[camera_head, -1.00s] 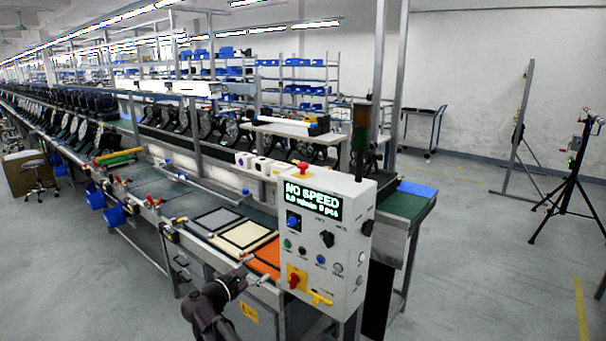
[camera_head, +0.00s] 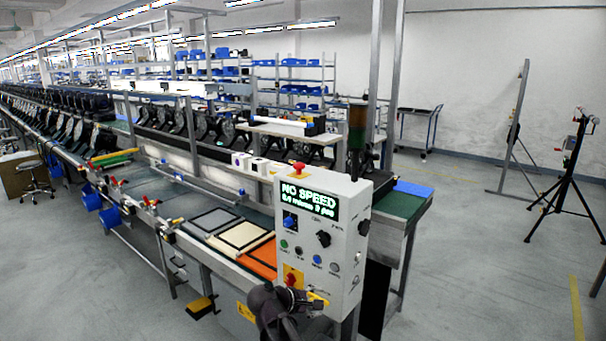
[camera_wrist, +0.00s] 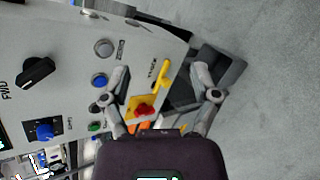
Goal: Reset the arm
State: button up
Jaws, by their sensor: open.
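My arm and dark gripper (camera_head: 300,306) show at the bottom of the head view, in front of the lower part of the grey control box (camera_head: 345,225). In the wrist view my gripper (camera_wrist: 160,82) has its two fingers wide apart with nothing held between them. Behind the fingers is the control box face (camera_wrist: 60,50), with a red knob on a yellow plate (camera_wrist: 143,109) and a yellow lever (camera_wrist: 165,74). I cannot tell whether the fingers touch the box.
Left of the box, a conveyor line carries grey, cream (camera_head: 241,236) and orange (camera_head: 262,260) framed panels. A yellow pedal (camera_head: 200,306) is on the floor below. A black tripod (camera_head: 568,185) stands at right, with open floor (camera_head: 480,250) between.

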jog(key=s+d+f+m+g+y, duration=0.3)
jog(key=s+d+f+m+y, duration=0.1)
jog(key=s+d+m+y, duration=0.1)
jog(key=s+d+f+m+g+y, duration=0.3)
jog(key=s+d+f+m+y, duration=0.1)
jog(key=s+d+m, duration=0.4)
jog(key=shift+s+d+f+m+g+y, duration=0.3)
jog(key=shift+s+f+g+y, duration=0.1)
jog(key=shift+s+f, duration=0.2)
dwell(0.5)
